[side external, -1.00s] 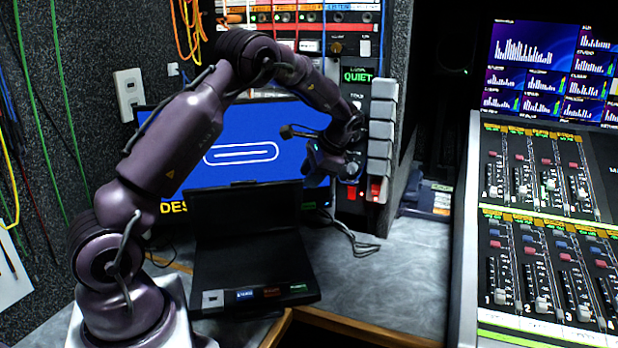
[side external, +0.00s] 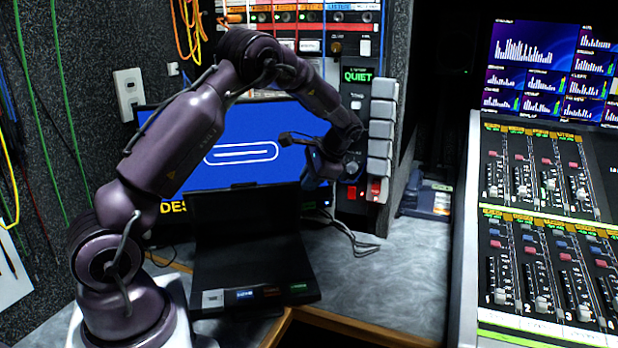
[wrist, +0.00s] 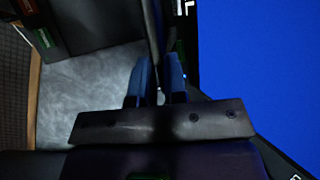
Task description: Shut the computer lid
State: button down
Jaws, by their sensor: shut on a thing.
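The computer is a black laptop that stands open on the desk. Its lid (side external: 245,213) is raised and its base (side external: 255,265) lies flat, with small coloured labels along the front edge. My gripper (side external: 308,172) is at the lid's upper right edge in the side view. In the wrist view its two blue fingers (wrist: 157,82) are on either side of the lid's thin dark edge (wrist: 155,28), shut on it. The exact contact is partly hidden by the dark fingers' mount. Part of the base (wrist: 85,22) shows at upper left there.
A monitor with a blue screen (side external: 285,122) stands close behind the lid. A rack with grey switches (side external: 381,130) is to the right of my gripper. A mixing console (side external: 540,240) is farther right. The grey desk (side external: 395,275) right of the laptop is mostly clear.

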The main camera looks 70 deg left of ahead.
jog(key=shift+s+d+f+n+y, duration=0.3)
jog(key=shift+d+f+n+y, duration=0.1)
jog(key=shift+d+f+y, duration=1.6)
jog(key=shift+s+d+f+n+y, duration=0.4)
jog(key=shift+d+f+y, duration=1.1)
jog(key=shift+f, duration=0.95)
jog(key=shift+s+d+f+n+y, duration=0.25)
jog(key=shift+d+f+n+y, duration=0.15)
jog(key=shift+d+f+y, duration=1.4)
jog(key=shift+d+f+h, duration=0.35)
jog(key=shift+f+h, duration=0.05)
jog(key=c, duration=1.3)
grip_release()
jog(key=v, duration=1.3)
jog(key=shift+s+r, duration=0.1)
jog(key=shift+s, duration=0.05)
jog(key=shift+c, duration=0.4)
